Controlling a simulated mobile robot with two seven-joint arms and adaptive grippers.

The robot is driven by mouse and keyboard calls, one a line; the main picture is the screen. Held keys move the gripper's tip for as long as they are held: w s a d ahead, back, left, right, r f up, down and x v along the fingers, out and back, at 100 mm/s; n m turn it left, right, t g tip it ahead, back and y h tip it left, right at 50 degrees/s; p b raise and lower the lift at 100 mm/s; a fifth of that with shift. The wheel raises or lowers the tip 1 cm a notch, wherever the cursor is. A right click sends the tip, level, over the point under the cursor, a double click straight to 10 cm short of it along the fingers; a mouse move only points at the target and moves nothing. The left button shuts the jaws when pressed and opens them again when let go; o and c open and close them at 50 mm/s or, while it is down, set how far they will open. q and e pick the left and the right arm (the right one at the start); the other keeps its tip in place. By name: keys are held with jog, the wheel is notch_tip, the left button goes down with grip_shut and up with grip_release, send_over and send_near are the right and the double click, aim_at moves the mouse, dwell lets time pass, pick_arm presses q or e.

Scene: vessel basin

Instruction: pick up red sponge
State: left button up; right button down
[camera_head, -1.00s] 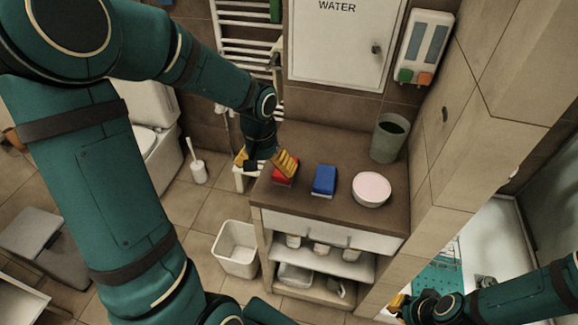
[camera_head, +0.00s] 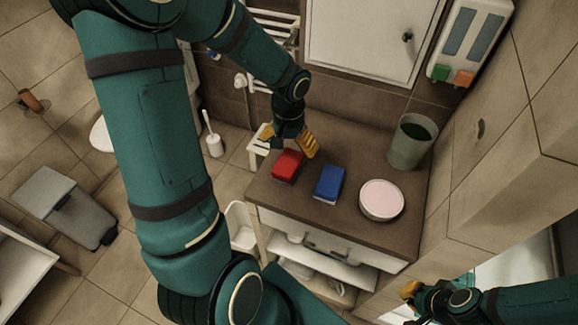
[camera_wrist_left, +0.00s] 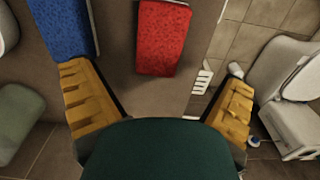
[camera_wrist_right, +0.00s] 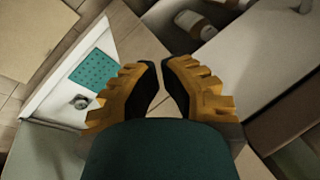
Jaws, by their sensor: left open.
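The red sponge (camera_head: 287,165) lies on the brown counter top (camera_head: 262,190), near its left end, left of the blue sponge (camera_head: 329,183). My left gripper (camera_head: 288,141) is open and empty, just behind the red sponge in the head view. In the left wrist view the red sponge (camera_wrist_left: 163,38) lies ahead of the spread fingers, between their lines and apart from both. The blue sponge (camera_wrist_left: 62,25) is beyond the left finger there. My right gripper (camera_head: 411,291) is far off at the lower right; in the right wrist view its fingertips (camera_wrist_right: 161,66) are together with nothing between them.
A round white-rimmed dish (camera_head: 381,200) and a grey-green cup (camera_head: 411,142) stand on the counter to the right. A wall cabinet (camera_head: 365,40) and a dispenser (camera_head: 468,45) hang behind. A white bin (camera_head: 241,222) stands on the floor beside the counter.

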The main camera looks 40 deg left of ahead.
aim_at(288, 162)
pick_arm(q)
jog(key=shift+s+d+f+b, duration=0.1)
jog(key=shift+f+b, duration=0.75)
jog(key=shift+f, duration=2.6)
jog(key=shift+r, duration=0.1)
jog(key=shift+c, duration=0.3)
jog(key=c, duration=0.8)
